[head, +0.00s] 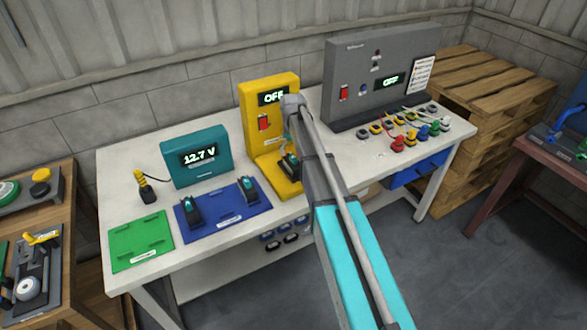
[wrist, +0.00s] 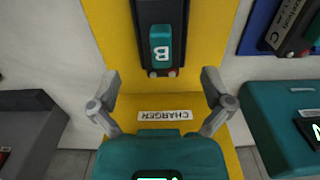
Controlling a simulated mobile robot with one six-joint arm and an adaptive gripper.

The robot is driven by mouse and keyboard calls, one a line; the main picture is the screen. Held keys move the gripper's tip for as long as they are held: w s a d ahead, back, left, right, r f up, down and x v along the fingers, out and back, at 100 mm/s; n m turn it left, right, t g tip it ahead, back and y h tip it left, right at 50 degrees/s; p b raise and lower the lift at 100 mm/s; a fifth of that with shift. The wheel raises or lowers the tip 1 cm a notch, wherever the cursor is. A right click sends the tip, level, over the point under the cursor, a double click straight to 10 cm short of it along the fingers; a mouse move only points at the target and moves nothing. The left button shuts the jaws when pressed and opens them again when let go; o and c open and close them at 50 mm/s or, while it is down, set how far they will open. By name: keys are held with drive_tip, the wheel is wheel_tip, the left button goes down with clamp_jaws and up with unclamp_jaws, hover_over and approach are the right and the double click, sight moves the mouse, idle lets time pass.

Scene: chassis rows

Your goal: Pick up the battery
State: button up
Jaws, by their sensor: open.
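A black battery with a teal block marked B (wrist: 161,45) stands in the yellow charger (wrist: 110,25), seen in the wrist view. In the head view the battery (head: 291,163) shows low on the charger (head: 253,104), partly behind my arm. My gripper (wrist: 160,80) is open and empty. In the wrist view its fingers are spread left and right, below the battery in the picture and apart from it. Two more batteries, one left (head: 194,210) and one right (head: 249,192), lie on the blue mat (head: 226,222). The wrist view shows one marked C (wrist: 283,28).
A teal meter (head: 197,157) reading 12.7 V stands left of the charger. A grey panel (head: 350,65) reading OFF stands to the right, with several coloured knobs in front. The charger display also reads OFF.

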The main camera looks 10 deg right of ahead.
sight(292, 156)
drive_tip(key=shift+f, duration=0.2)
idle(0.3)
drive_tip(key=shift+a+f+b, duration=0.1)
drive_tip(key=shift+f+b, duration=2.35)
drive_tip(key=shift+b, duration=0.15)
clamp_jaws()
